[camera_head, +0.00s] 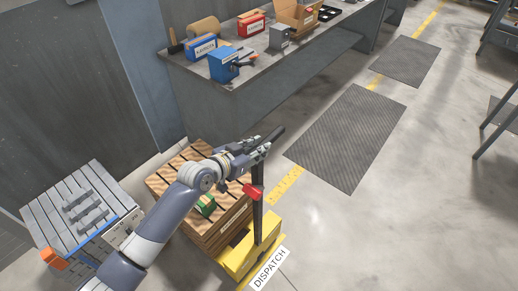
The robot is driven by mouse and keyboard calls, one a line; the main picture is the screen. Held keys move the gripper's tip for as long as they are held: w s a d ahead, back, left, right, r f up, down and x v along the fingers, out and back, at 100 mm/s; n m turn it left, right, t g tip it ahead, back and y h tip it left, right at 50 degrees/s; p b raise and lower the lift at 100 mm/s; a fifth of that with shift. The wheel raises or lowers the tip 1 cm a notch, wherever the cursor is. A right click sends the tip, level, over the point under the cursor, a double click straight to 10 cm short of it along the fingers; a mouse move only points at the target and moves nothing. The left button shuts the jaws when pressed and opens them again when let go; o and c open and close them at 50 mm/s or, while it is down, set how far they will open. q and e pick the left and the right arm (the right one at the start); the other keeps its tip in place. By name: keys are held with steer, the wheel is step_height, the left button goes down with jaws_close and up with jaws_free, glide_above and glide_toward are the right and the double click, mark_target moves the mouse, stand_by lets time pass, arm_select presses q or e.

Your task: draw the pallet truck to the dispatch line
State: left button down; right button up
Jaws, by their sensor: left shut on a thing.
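The pallet truck (243,259) is yellow, at the bottom centre, with a dark upright drawbar (258,215) and a red part on it. A stack of wooden pallets (165,182) stands just behind its yellow body, with a green thing on top partly hidden by my arm. My left gripper (262,148) is shut on the dark handle at the top of the drawbar. A white DISPATCH label (268,269) lies in front of the truck, beside a yellow floor line (284,186) that the truck partly covers. My right gripper is out of view.
A grey slatted pallet stack (63,207) with a blue edge stands at the left. A workbench (225,87) with bins and a vise runs along the back. Bare concrete (430,200) is open at the right.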

arm_select(q)
steer(key=c, duration=1.7)
jaws_free()
steer(key=o, duration=0.3)
steer(key=shift+s, duration=0.1)
steer(key=shift+s+a+r, duration=0.1)
steer(key=shift+a, duration=0.05)
steer(key=v, duration=1.1)
steer(key=shift+s+a, duration=0.2)
steer(key=shift+a, duration=0.05)
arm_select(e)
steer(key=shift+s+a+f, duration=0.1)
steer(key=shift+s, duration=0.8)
